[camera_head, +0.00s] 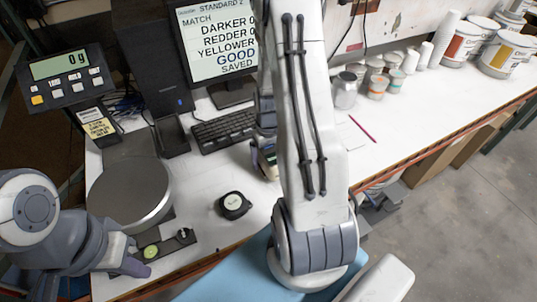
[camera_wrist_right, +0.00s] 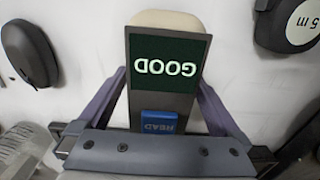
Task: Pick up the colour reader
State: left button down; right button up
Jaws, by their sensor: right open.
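The colour reader (camera_wrist_right: 119,48) lies on the white bench in the right wrist view. It has a dark screen reading GOOD upside down, a blue READ button and a cream far end. My right gripper (camera_wrist_right: 163,85) is open, with one purple finger on each side of the reader; whether they touch it I cannot tell. In the head view the reader (camera_head: 268,160) shows partly beside my right arm, which hides much of it and the gripper. My left gripper (camera_head: 133,264) is low at the left, near the bench's front edge; its finger gap is unclear.
A black tape measure (camera_head: 234,205) lies left of the reader. A keyboard (camera_head: 222,131) and a monitor (camera_head: 217,45) stand behind. A scale with a round pan (camera_head: 130,190) is at the left. Cups and paint cans (camera_head: 465,45) stand at the back right.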

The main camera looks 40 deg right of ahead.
jog(key=shift+f, duration=0.25)
grip_shut()
jog(key=shift+w+r, duration=0.1)
